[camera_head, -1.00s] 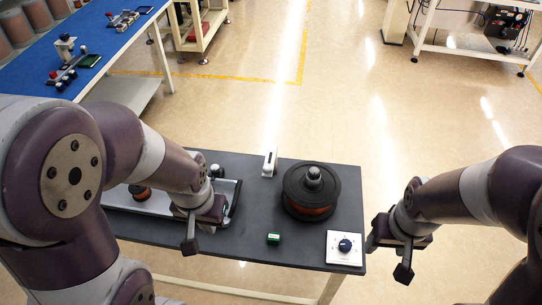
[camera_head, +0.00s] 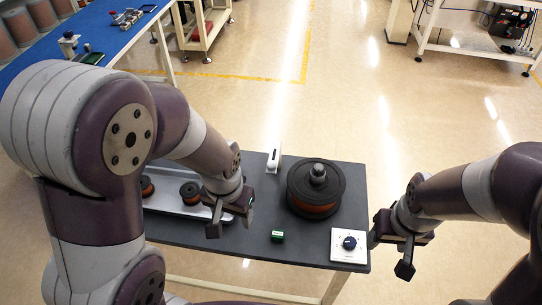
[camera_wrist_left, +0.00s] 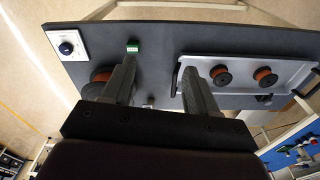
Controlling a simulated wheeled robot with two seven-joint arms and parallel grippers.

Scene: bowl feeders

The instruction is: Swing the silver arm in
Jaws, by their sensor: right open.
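A slim white-silver upright piece (camera_head: 274,160), perhaps the silver arm, stands at the table's back edge, left of a large black-flanged spool (camera_head: 316,190) with a silver knob on top. I cannot make out a clear arm shape. In the left wrist view a small pale part (camera_wrist_left: 150,100) shows between the fingers, and the spool (camera_wrist_left: 97,84) is partly hidden. My left gripper (camera_head: 230,215) hangs over the table, left of the spool; its fingers (camera_wrist_left: 158,85) are apart with nothing between them. My right gripper (camera_head: 404,255) is open, off the table's right edge.
A silver tray (camera_wrist_left: 240,62) with small copper spools (camera_wrist_left: 220,74) lies on the table's left. A green block (camera_head: 277,236) and a white dial panel (camera_head: 349,245) sit near the front edge. A blue bench (camera_head: 110,40) stands at the back left.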

